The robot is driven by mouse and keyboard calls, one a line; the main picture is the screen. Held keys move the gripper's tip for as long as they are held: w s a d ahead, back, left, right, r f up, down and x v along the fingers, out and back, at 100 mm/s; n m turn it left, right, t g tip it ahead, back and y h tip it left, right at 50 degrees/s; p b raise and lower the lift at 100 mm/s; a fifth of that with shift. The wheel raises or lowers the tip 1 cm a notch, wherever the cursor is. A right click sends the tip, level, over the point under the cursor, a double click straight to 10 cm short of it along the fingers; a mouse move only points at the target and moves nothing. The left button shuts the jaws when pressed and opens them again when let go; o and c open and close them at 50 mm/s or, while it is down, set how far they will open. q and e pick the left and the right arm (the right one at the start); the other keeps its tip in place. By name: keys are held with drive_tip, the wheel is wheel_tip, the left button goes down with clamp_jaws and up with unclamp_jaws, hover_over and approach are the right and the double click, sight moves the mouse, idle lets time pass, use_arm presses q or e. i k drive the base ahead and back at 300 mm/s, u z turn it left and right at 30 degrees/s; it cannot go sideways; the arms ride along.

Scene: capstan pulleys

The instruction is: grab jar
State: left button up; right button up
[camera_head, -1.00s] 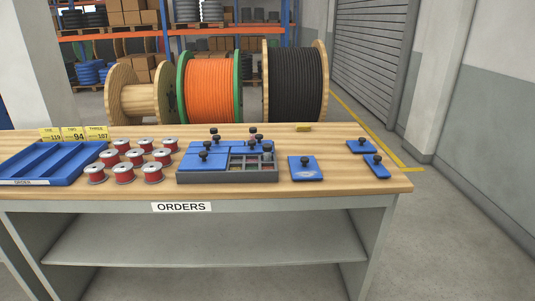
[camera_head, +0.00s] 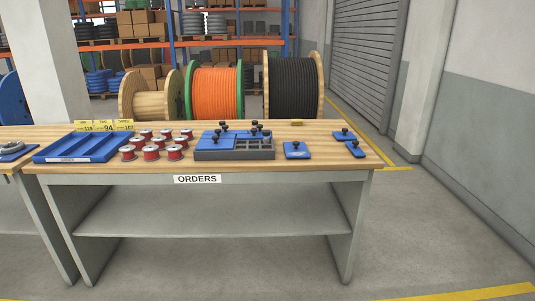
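I see no jar that I can make out in the head view. On the wooden ORDERS table (camera_head: 330,162) stand several small red-and-white spools (camera_head: 151,153), grouped left of the middle. Right of them is a dark grey compartment tray (camera_head: 235,154) partly covered by blue lids with black knobs (camera_head: 218,142). Blue knobbed plates (camera_head: 297,150) lie on the table to its right. A blue ORDER tray (camera_head: 82,147) with long slots is at the left. Neither of my grippers is in view.
Large cable reels, wooden (camera_head: 150,97), orange (camera_head: 214,93) and black (camera_head: 293,86), stand behind the table. Its lower shelf (camera_head: 210,222) is empty. Another table (camera_head: 12,190) adjoins at the left. Floor is clear in front and at the right.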

sight(266, 133)
drive_tip(key=u, duration=1.45)
drive_tip(key=i, duration=1.15)
drive_tip(key=z, duration=0.55)
drive_tip(key=i, duration=1)
drive_tip(key=z, duration=0.85)
